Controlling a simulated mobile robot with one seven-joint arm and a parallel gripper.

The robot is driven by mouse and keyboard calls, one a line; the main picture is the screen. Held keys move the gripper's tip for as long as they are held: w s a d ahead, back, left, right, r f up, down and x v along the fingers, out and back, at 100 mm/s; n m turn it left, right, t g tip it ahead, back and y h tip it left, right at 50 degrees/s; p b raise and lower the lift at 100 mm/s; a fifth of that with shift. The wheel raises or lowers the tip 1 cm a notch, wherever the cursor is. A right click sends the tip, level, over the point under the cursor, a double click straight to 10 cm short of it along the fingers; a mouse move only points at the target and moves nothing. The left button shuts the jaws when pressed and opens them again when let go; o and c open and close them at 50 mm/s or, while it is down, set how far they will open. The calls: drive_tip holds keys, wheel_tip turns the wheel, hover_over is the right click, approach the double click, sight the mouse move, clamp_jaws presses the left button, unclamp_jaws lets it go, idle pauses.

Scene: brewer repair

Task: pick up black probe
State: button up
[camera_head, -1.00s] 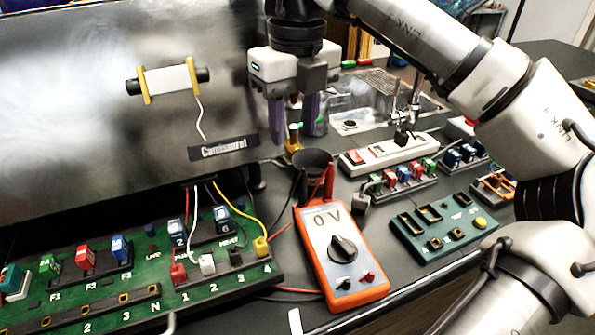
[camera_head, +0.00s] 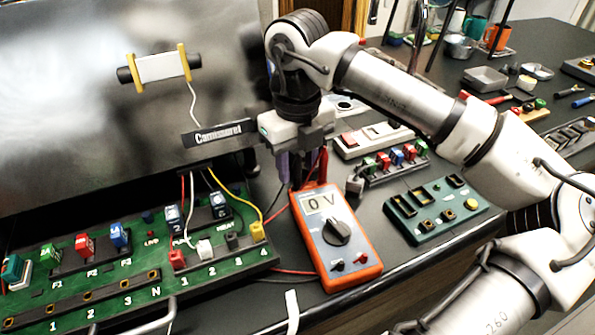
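The orange multimeter (camera_head: 336,240) lies on the dark bench with a display that seems to read 0 V. A red probe lead (camera_head: 322,165) rises just behind it. My gripper (camera_head: 296,176) points down behind the multimeter, at the place of the dark probe cup. Its purple fingers are low there, with something dark between or behind them. I cannot tell whether this is the black probe, the cup or a lead. The black probe is not clearly visible, and I cannot tell whether the fingers touch anything.
The green terminal board (camera_head: 130,270) with coloured fuses and wires is at the lower left. A dark green switch panel (camera_head: 436,210), a power strip (camera_head: 372,140) and a row of fuses (camera_head: 395,165) are to the right. A shiny metal panel (camera_head: 90,90) stands close left of my gripper.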

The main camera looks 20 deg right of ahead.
drive_tip(key=shift+f, duration=1.05)
clamp_jaws()
drive_tip(key=shift+r, duration=0.2)
